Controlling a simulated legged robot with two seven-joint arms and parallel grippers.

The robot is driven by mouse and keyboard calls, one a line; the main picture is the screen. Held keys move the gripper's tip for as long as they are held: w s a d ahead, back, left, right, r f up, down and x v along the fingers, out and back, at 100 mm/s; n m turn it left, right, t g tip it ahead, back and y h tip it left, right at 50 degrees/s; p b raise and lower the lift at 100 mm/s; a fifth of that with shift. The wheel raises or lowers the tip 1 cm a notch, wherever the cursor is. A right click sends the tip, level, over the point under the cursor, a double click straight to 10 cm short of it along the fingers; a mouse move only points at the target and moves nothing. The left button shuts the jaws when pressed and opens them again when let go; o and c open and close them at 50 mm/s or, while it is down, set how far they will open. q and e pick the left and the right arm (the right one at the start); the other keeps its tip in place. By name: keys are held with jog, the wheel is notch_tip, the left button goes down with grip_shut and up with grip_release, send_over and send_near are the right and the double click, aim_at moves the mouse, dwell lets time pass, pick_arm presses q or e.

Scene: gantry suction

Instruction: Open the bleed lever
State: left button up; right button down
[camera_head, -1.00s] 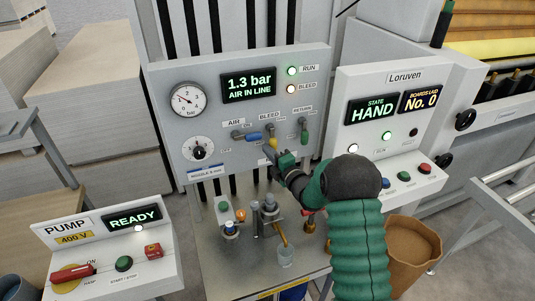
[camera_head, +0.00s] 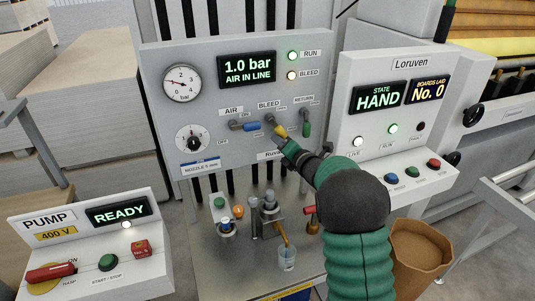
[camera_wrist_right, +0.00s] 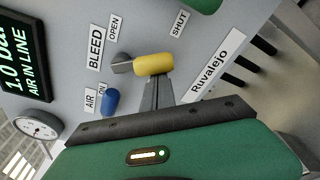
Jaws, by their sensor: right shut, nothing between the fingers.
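The bleed lever has a yellow grip (camera_head: 280,131) on a grey hub, under the BLEED label on the grey panel. In the head view the grip slants down and to the right. It also shows in the right wrist view (camera_wrist_right: 154,64). My right gripper (camera_head: 284,144) is shut and empty, with its tips at the yellow grip. In the wrist view its fingertips (camera_wrist_right: 155,82) meet the edge of the grip, beside it rather than around it; I cannot tell for sure that they touch. My left gripper is not in view.
The blue AIR lever (camera_head: 251,127) is close on the left and the green RETURN lever (camera_head: 306,129) close on the right. The panel display (camera_head: 247,69) reads 1.0 bar, AIR IN LINE. The RUN and BLEED lamps are lit. A bench with fittings stands below.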

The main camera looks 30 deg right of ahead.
jog(key=d+n+b, duration=0.1)
jog(key=n+b, duration=0.1)
jog(key=d+n+h+b, duration=0.1)
jog(key=b, duration=0.1)
jog(key=d+r+n+b, duration=0.1)
jog(key=n+b, duration=0.1)
jog(key=b, duration=0.1)
jog(key=shift+s+n+g, duration=0.3)
jog(key=shift+g, duration=0.1)
jog(key=shift+s+d+r+n+h+b, duration=0.1)
jog(key=shift+d+r+n+h+b, duration=0.25)
jog(key=shift+r+n+b, duration=0.45)
jog(key=shift+s+d+r+n+h+b, duration=0.1)
jog(key=shift+d+r+n+h+b, duration=0.25)
jog(key=shift+n+b, duration=0.75)
jog(key=shift+a+r, duration=0.1)
jog(key=b, duration=0.5)
send_near(286, 135)
jog(key=shift+s+d+f, duration=0.25)
jog(key=shift+d+f, duration=0.45)
jog(key=shift+d, duration=0.15)
